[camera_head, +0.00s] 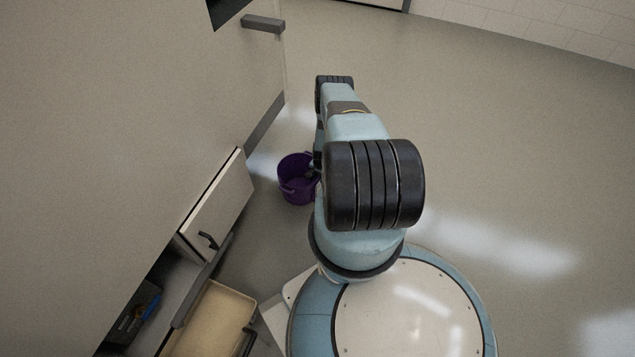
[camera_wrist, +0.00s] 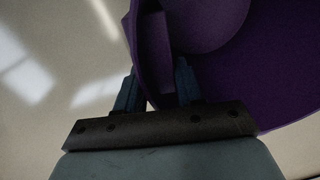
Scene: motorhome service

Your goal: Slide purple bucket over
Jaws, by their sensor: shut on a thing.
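The purple bucket (camera_head: 298,181) stands on the floor beside the motorhome wall, just left of my arm in the head view. My arm hides its right side. In the wrist view the purple bucket (camera_wrist: 245,70) fills the upper right, and I look partly into it. My gripper (camera_wrist: 158,88) is shut on the bucket's rim, with one finger outside the wall and the other inside. In the head view my arm hides the gripper.
An open locker door (camera_head: 216,205) with a black handle sticks out from the motorhome wall (camera_head: 110,120), left of the bucket. A yellowish tray (camera_head: 212,322) lies below it, close to my base. The grey floor (camera_head: 500,150) to the right is clear.

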